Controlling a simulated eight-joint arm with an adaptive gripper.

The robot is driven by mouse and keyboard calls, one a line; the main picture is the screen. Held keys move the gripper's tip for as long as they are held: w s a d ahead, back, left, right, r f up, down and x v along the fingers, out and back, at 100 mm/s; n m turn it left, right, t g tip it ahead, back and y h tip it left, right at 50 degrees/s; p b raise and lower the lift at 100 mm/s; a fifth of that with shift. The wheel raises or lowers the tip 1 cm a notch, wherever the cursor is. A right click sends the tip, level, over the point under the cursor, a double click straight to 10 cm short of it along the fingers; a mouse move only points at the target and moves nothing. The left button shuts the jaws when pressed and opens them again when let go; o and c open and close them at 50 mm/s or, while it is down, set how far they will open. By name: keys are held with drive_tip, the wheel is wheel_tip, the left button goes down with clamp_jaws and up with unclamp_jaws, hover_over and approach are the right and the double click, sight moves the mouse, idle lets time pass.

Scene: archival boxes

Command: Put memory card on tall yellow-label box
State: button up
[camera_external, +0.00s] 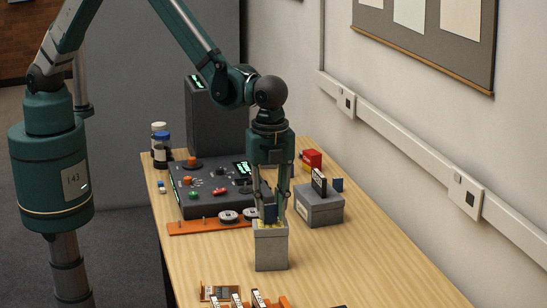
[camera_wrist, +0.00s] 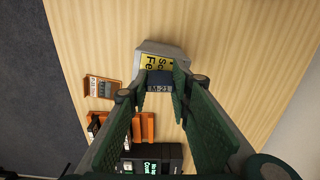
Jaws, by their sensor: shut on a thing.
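My gripper (camera_external: 271,217) points straight down, shut on a small dark blue memory card (camera_external: 270,212). In the wrist view the card (camera_wrist: 160,79) sits between the fingertips (camera_wrist: 160,90), with a label reading M-21. Directly below is the tall grey box (camera_external: 271,252) with a yellow label on its top. In the wrist view the yellow label (camera_wrist: 153,61) shows just beyond the card, partly covered by it. The card is at or just above the box top; I cannot tell whether they touch.
A lower grey box (camera_external: 318,211) with upright cards on it stands to the right. A dark control console (camera_external: 210,188) is behind on the left. An orange rack (camera_wrist: 140,126) and a small orange tray (camera_wrist: 103,87) lie nearby. The table's right front is clear.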

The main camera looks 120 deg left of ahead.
sight(270, 204)
drive_tip(key=shift+f, duration=0.15)
drive_tip(key=o, duration=0.8)
drive_tip(key=shift+r+b, duration=0.3)
drive_tip(key=shift+r, duration=5.85)
